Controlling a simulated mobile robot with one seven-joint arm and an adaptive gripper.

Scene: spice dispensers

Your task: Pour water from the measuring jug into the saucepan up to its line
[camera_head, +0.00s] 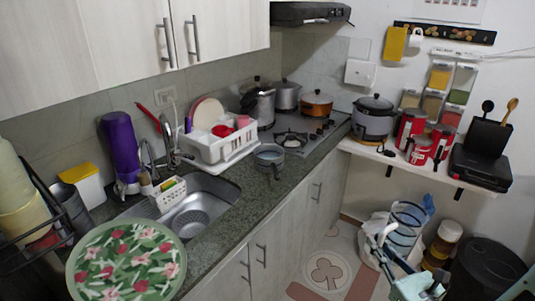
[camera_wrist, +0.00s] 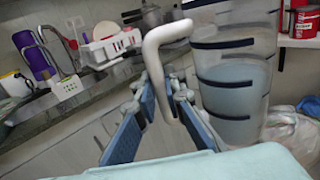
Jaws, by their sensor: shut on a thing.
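The measuring jug (camera_head: 408,217) is clear with dark bands, and my gripper (camera_head: 380,238) is shut on its handle at the lower right of the head view. In the wrist view the jug (camera_wrist: 236,85) stands nearly upright, with bluish water in its lower part. Its pale handle (camera_wrist: 160,45) runs down between my gripper's fingers (camera_wrist: 168,98). The saucepan (camera_head: 269,158) is small and grey, on the counter right of the dish rack, its handle toward the front edge. The jug is well apart from it, out over the floor. The saucepan's line is too small to make out.
The white dish rack (camera_head: 220,143) and sink (camera_head: 197,210) are left of the saucepan. The stove (camera_head: 305,132) with pots is behind it. A shelf (camera_head: 400,158) with red canisters is at right. A black bin (camera_head: 487,268) stands on the floor.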

